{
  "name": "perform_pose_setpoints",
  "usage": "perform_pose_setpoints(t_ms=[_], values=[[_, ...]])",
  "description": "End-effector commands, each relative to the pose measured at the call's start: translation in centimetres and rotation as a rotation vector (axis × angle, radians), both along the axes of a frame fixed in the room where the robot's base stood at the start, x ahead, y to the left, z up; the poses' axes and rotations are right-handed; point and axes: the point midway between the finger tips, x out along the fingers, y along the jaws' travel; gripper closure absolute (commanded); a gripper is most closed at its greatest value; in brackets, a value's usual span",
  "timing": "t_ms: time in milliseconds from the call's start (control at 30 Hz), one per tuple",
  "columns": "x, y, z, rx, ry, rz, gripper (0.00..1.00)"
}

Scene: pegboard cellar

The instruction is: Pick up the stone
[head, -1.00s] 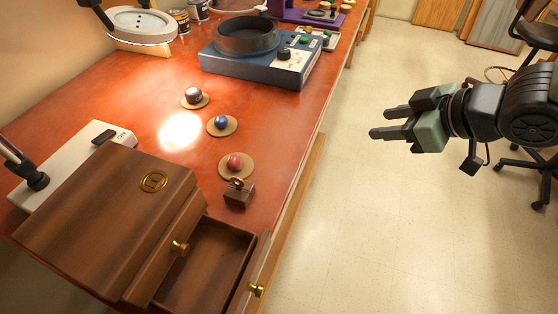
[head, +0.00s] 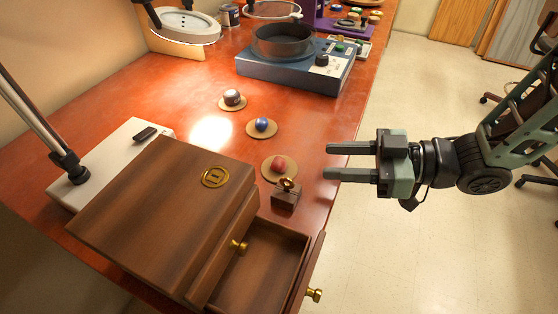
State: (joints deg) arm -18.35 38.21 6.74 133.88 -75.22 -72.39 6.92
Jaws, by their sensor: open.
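Three rounded stones sit on round tan discs on the red bench top: a grey-brown one (head: 232,97), a blue one (head: 262,125) and a red one (head: 279,164). I cannot tell which one the task means. My gripper (head: 327,161) is open and empty, its two fingers pointing left. It appears above the bench's right edge, to the right of the red stone and apart from it.
A small brown block with a gold ring (head: 285,196) stands just in front of the red stone. A wooden box (head: 150,215) has an open, empty-looking drawer (head: 262,270). A blue machine with a round pan (head: 290,75) stands behind. Lamp arms are at left.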

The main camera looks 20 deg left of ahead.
Motion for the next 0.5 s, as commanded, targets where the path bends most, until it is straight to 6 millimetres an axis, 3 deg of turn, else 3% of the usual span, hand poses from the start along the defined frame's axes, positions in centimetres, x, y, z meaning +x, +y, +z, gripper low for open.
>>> perform_pose_setpoints(t_ms=[100, 367, 500], values=[[-0.3, 2.0, -0.4, -0.001, 0.000, 0.003, 0.59], [-0.5, 3.8, -0.8, -0.001, 0.000, 0.000, 0.59], [-1.0, 5.6, -1.6, -0.001, 0.000, 0.003, 0.59]])
